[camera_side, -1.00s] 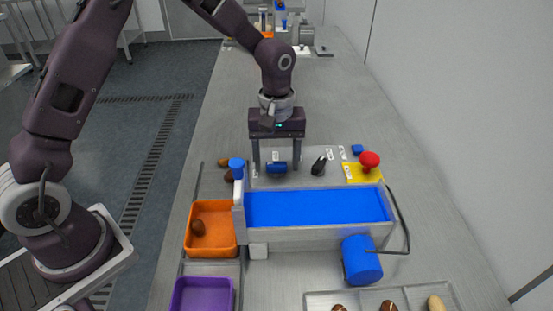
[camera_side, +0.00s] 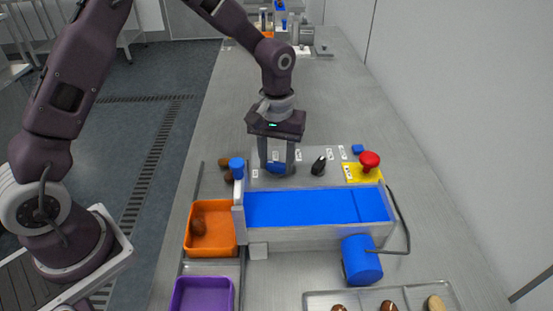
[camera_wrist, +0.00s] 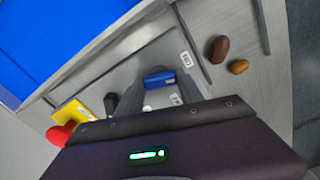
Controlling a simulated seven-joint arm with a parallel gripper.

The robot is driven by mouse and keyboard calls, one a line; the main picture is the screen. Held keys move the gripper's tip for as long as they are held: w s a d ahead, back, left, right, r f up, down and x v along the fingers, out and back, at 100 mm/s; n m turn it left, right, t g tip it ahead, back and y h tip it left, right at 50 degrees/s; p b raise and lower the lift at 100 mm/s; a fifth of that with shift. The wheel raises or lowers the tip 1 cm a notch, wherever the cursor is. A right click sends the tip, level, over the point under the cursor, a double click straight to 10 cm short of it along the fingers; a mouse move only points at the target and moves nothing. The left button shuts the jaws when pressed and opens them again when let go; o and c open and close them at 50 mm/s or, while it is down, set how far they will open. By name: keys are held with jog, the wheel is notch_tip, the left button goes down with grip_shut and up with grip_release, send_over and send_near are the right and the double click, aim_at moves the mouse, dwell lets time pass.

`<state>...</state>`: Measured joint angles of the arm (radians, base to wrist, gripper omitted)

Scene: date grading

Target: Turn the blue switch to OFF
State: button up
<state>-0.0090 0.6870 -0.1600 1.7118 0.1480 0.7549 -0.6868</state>
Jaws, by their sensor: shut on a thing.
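The blue switch (camera_side: 276,168) is a small blue knob on the grey panel behind the conveyor. In the wrist view the blue switch (camera_wrist: 160,79) shows between my fingers. My gripper (camera_side: 277,164) is down at the panel with its fingers closed on the switch from both sides, and it is turned at an angle. The gripper also shows in the wrist view (camera_wrist: 161,88). Small white labels sit beside the switch, but their lettering is too small to read, so I cannot tell which one the switch points to.
A black knob (camera_side: 318,166) and a red push button (camera_side: 369,160) on a yellow base stand right of my gripper. The conveyor (camera_side: 310,237) with its blue belt is in front. An orange bin (camera_side: 189,243) and purple bin (camera_side: 203,295) stand left. Several brown dates lie nearby.

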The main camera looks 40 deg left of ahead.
aim_at(276, 163)
jog(key=m, duration=1.3)
jog(key=shift+m, duration=0.7)
jog(key=o, duration=1.4)
notch_tip(276, 163, up, 6)
jog(key=shift+r, duration=0.6)
